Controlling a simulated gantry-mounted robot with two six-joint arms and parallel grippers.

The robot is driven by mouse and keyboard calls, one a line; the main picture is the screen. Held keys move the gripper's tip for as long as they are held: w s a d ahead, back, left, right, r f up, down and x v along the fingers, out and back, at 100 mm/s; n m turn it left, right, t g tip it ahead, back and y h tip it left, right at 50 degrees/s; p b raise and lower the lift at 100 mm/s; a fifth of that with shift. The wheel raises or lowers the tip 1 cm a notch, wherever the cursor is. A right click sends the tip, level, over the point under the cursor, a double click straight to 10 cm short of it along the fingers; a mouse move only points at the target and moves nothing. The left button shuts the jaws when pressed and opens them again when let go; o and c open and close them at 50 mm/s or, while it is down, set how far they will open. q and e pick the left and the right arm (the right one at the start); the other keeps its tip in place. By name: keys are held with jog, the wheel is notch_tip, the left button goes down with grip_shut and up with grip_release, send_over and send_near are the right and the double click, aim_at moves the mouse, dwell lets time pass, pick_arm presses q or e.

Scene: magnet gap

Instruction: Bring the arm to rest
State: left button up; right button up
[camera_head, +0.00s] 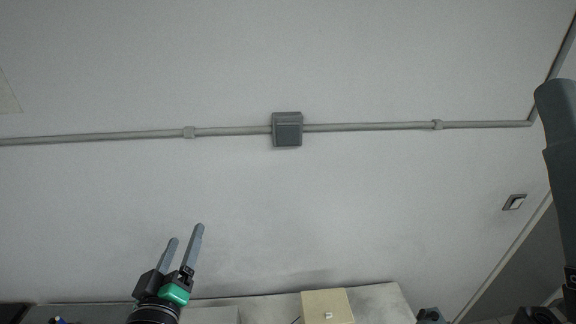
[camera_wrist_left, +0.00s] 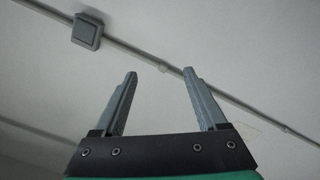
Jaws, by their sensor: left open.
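My left gripper (camera_head: 185,233) is raised at the lower left of the head view, fingers pointing up in front of the plain wall. Its two grey fingers are apart with nothing between them. The left wrist view shows the same open, empty fingers (camera_wrist_left: 160,74), with the wall and a conduit behind them. A dark arm link of mine stands at the right edge of the head view. My right gripper cannot be made out.
A grey conduit (camera_head: 370,126) with a junction box (camera_head: 287,130) runs across the wall. A small switch (camera_head: 514,202) is at the right. A beige box (camera_head: 327,306) shows at the bottom edge. The space around the left fingers looks clear.

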pick_arm(q)
jog(key=s+d+r+m+t, duration=0.1)
jog(key=s+r+t, duration=0.1)
jog(key=r, duration=0.6)
jog(key=s+d+r+t, duration=0.1)
jog(key=s+r+t, duration=0.1)
jog(key=r, duration=0.6)
jog(key=s+d+r+m+t+h, duration=0.2)
jog(key=s+r+m+t+h, duration=0.35)
jog(key=s+r, duration=0.85)
notch_tip(320, 180, down, 36)
jog(key=w+m+y+b, duration=0.1)
jog(key=m+b, duration=0.1)
jog(key=b, duration=3.4)
jog(key=shift+w+a+r, duration=0.15)
jog(key=shift+r, duration=0.05)
